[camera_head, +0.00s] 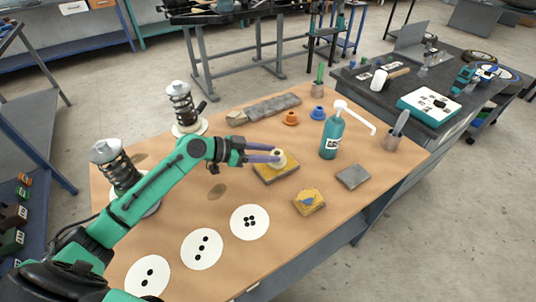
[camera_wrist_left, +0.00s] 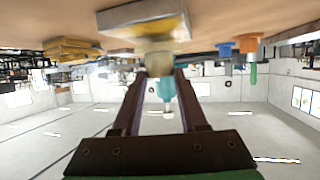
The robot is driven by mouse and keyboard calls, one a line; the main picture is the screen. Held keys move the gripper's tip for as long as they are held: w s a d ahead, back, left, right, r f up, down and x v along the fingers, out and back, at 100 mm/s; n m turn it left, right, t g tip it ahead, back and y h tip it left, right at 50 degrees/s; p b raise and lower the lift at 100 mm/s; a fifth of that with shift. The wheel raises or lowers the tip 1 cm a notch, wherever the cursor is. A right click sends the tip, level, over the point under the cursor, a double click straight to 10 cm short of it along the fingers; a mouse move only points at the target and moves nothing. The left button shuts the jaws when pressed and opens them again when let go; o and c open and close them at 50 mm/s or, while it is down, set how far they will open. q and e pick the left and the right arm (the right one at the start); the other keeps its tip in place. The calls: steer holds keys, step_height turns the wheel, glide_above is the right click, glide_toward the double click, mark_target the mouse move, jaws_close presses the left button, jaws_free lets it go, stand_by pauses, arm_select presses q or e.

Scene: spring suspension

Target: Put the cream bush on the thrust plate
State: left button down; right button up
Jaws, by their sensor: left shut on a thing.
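The cream bush (camera_head: 278,159) is between the fingertips of my left gripper (camera_head: 274,157), which is shut on it. It sits just above or on a yellow-edged block (camera_head: 283,176); I cannot tell whether they touch. In the left wrist view, the picture is inverted: the cream bush (camera_wrist_left: 160,62) shows at the fingertips, against the block (camera_wrist_left: 150,24). No part is clearly marked as the thrust plate. Two spring units (camera_head: 181,105) (camera_head: 116,165) stand on pale round bases at the left. My right gripper is not in view.
An orange bush (camera_head: 291,118) and a blue bush (camera_head: 317,113) stand at the back. White dotted discs (camera_head: 249,222) line the front. Bare table surrounds them.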

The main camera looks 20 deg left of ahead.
arm_select(q)
steer(key=shift+f, duration=0.55)
steer(key=shift+c, duration=2.2)
jaws_free()
steer(key=b+v, duration=0.1)
steer(key=v, duration=0.6)
steer(key=shift+s+a+b, duration=0.1)
steer(key=shift+a+b, duration=0.05)
steer(key=shift+b, duration=0.15)
steer(key=shift+a, duration=0.1)
